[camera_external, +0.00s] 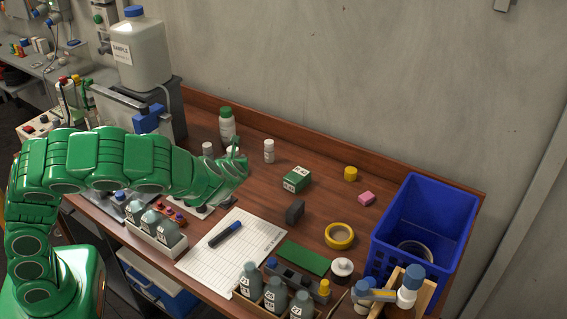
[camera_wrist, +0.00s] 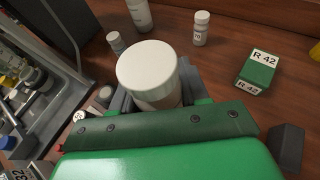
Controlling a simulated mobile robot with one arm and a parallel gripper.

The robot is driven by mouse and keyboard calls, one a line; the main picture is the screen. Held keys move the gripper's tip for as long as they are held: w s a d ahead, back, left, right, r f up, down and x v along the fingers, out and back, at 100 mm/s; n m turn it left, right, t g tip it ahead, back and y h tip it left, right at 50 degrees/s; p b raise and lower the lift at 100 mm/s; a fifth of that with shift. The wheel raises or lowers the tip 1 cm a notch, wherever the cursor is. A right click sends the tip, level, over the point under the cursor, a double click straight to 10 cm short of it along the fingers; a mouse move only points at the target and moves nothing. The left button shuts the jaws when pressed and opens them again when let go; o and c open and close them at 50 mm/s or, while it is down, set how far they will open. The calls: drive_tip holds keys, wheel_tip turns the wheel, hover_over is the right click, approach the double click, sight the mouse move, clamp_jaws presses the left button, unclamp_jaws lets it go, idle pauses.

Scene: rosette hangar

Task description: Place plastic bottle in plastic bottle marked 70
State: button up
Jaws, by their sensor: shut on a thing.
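My gripper (camera_external: 232,168) is over the back part of the wooden bench, shut on a white-capped plastic bottle (camera_wrist: 148,68). In the wrist view the grey fingers of my gripper (camera_wrist: 155,92) flank this bottle, and its lower body is hidden. In the external view only a bit of its white top (camera_external: 233,151) shows by the fingers. The small white bottle marked 70 (camera_wrist: 200,30) stands upright farther back, apart from the held bottle. It also shows in the external view (camera_external: 269,151), to the right of my gripper.
A green-capped bottle (camera_external: 227,124) and a small grey-capped bottle (camera_external: 208,150) stand behind my gripper. A green R 42 box (camera_external: 297,179) lies to the right, with a dark block (camera_external: 295,212) nearer. A blue crate (camera_external: 424,220) stands far right. Bench around the 70 bottle is mostly clear.

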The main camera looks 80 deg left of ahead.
drive_tip(key=w+a+r, duration=0.1)
drive_tip(key=a+r, duration=0.3)
drive_tip(key=a, duration=0.3)
drive_tip(key=w+a+r, duration=0.2)
drive_tip(key=a+r, duration=0.1)
drive_tip(key=a, duration=0.4)
hover_over(269, 151)
drive_tip(key=a, duration=0.3)
wheel_tip(269, 151, down, 9)
drive_tip(key=shift+w+a+r, duration=0.1)
drive_tip(key=shift+w+a, duration=0.05)
drive_tip(key=shift+w+a+f+g, duration=0.15)
drive_tip(key=shift+f+g, duration=0.15)
drive_tip(key=shift+f, duration=0.1)
drive_tip(key=shift+f+n, duration=0.3)
drive_tip(key=shift+f, duration=1.2)
drive_tip(key=o, duration=1)
drive_tip(key=shift+f, duration=0.1)
